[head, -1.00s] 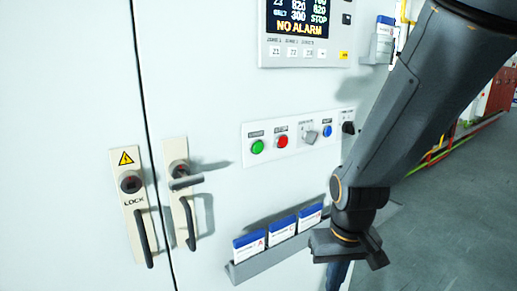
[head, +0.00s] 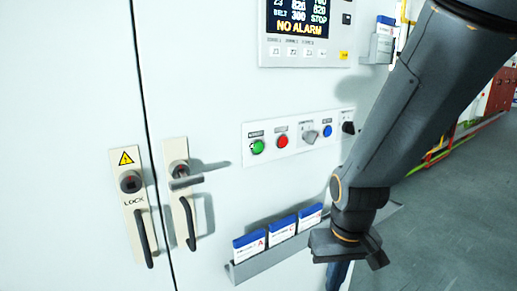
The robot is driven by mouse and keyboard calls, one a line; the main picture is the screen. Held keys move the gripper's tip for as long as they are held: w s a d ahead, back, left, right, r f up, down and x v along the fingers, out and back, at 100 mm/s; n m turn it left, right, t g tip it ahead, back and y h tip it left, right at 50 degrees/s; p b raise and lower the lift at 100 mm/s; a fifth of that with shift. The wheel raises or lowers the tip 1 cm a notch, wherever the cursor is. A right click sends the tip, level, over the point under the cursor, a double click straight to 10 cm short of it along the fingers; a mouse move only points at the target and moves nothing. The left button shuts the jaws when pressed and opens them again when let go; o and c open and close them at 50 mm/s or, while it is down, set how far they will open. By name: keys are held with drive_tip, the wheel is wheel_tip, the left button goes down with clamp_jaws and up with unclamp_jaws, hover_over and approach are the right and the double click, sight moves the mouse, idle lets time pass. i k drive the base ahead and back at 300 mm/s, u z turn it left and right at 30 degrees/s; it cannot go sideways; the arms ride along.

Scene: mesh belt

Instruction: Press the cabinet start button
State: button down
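The cabinet (head: 80,80) fills the left and middle of the head view. Its button panel (head: 298,147) carries a green button (head: 258,147), a red button (head: 281,140), a grey rotary selector (head: 309,137), a blue button (head: 327,131) and a black knob (head: 348,128). The labels above them are too small to read, so which is start cannot be read. My gripper (head: 350,252) is low at the right, below the panel and apart from the buttons. Its fingers are not clear enough to show whether it is open or shut.
A display (head: 297,25) above reads "NO ALARM" and "STOP". A grey rack (head: 268,261) with blue-and-white booklets juts out below the panel, close to my gripper. Two door handles (head: 145,238) (head: 187,222) stick out at the left. Open floor (head: 450,230) lies at the right.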

sight(257, 148)
drive_tip(key=u, duration=1.55)
drive_tip(key=k, duration=1.05)
drive_tip(key=z, duration=1.1)
drive_tip(key=i, duration=0.5)
